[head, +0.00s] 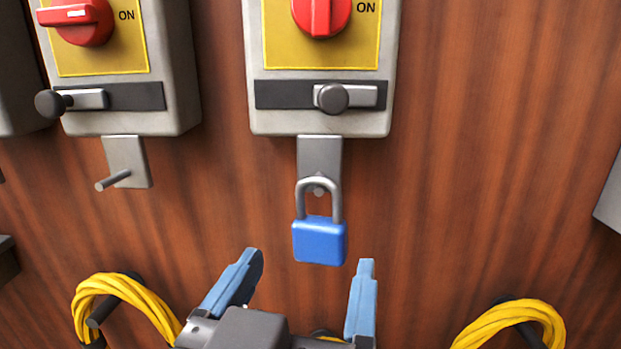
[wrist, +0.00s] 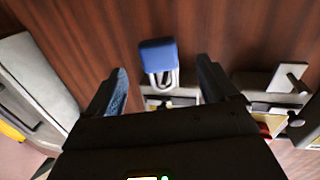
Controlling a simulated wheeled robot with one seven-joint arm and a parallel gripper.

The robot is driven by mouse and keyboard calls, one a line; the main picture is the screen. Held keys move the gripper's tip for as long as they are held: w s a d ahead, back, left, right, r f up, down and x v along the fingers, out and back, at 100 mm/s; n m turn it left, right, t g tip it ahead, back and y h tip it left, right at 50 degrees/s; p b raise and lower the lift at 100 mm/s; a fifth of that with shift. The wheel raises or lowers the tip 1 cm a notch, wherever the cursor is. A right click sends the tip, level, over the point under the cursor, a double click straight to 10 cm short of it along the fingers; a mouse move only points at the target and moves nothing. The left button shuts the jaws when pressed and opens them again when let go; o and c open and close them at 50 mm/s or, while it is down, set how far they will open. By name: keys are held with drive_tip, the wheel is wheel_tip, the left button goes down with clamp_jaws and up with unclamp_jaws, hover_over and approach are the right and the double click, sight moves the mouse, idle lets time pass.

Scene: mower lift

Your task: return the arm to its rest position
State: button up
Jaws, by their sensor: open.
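My gripper (head: 308,262) is open and empty, its two blue fingers spread apart at the bottom of the head view. It also shows in the wrist view (wrist: 162,75) with its fingers apart. A blue padlock (head: 320,241) hangs by its grey shackle from the peg on the tab under the middle switch box. It is above and between my fingertips in the head view, and neither finger appears to touch it. The padlock also shows in the wrist view (wrist: 158,54), beyond the fingertips.
The middle switch box (head: 262,118) has a red knob (head: 321,14) and a sliding bolt. A left switch box (head: 180,110) has a bare peg (head: 113,180) below. Yellow cable coils hang at lower left (head: 120,285) and lower right (head: 510,315). The wood panel (head: 480,180) is clear right of the padlock.

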drive_tip(key=s+d+f+n+g+y, duration=0.1)
drive_tip(key=s+d+f+n+y, duration=0.1)
drive_tip(key=d+f, duration=0.35)
drive_tip(key=s+d+f+n+g+y, duration=0.1)
drive_tip(key=d+f+n+y, duration=0.15)
drive_tip(key=f, duration=0.65)
drive_tip(key=s+d+f+n+g+y, duration=0.1)
drive_tip(key=s+d+f+n+y, duration=0.2)
drive_tip(key=f, duration=0.4)
drive_tip(key=s+d+m+h, duration=0.1)
drive_tip(key=s+d+m, duration=0.1)
drive_tip(key=s+d, duration=0.3)
drive_tip(key=s+d+m+h, duration=0.2)
drive_tip(key=s+d, duration=0.4)
drive_tip(key=s, duration=0.7)
drive_tip(key=shift+s+d+f+m, duration=0.2)
drive_tip(key=shift+s+f+m, duration=0.2)
drive_tip(key=shift+m, duration=0.45)
